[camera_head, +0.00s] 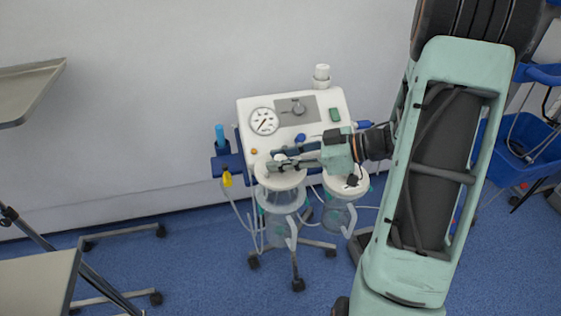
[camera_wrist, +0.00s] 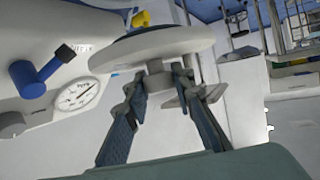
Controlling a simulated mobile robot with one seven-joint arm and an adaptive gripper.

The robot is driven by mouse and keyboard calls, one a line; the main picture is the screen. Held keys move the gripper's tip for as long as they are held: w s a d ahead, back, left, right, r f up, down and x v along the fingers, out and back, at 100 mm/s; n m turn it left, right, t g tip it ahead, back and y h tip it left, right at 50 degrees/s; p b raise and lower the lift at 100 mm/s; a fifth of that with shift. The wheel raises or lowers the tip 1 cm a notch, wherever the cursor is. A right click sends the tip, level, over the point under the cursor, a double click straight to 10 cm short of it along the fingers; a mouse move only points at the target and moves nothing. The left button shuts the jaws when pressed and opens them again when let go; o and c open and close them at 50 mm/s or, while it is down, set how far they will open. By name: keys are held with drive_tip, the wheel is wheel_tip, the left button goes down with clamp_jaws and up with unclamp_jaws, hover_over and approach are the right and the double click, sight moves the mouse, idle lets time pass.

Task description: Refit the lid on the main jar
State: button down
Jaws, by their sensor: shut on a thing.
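The main jar (camera_head: 281,200) is a clear jar on the left front of the white suction unit. Its white round lid (camera_head: 280,178) is over the jar mouth in the head view. My gripper (camera_head: 276,161) reaches in from the right and is shut on the lid's knob. In the wrist view, the fingertips (camera_wrist: 163,80) pinch the short knob under the broad white lid (camera_wrist: 160,47). The jar's rim is hidden behind the lid, and I cannot tell whether the lid touches it.
The suction unit's panel (camera_head: 318,103) with a gauge (camera_head: 264,121) stands just behind. A second lidded jar (camera_head: 341,212) is close on the right, under my wrist. A blue cart (camera_head: 535,140) is at far right, and a tray (camera_head: 30,90) is at far left.

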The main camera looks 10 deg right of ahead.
sight(281, 175)
drive_tip(key=shift+r+p, duration=0.2)
drive_tip(key=shift+p, duration=0.4)
drive_tip(key=shift+f+b, duration=1.45)
drive_tip(key=shift+f, duration=1.6)
drive_tip(key=shift+p, duration=1.3)
drive_tip(key=shift+f+b, duration=0.6)
drive_tip(key=shift+f, duration=0.55)
drive_tip(key=c, duration=1.6)
unclamp_jaws()
drive_tip(key=v, duration=1.2)
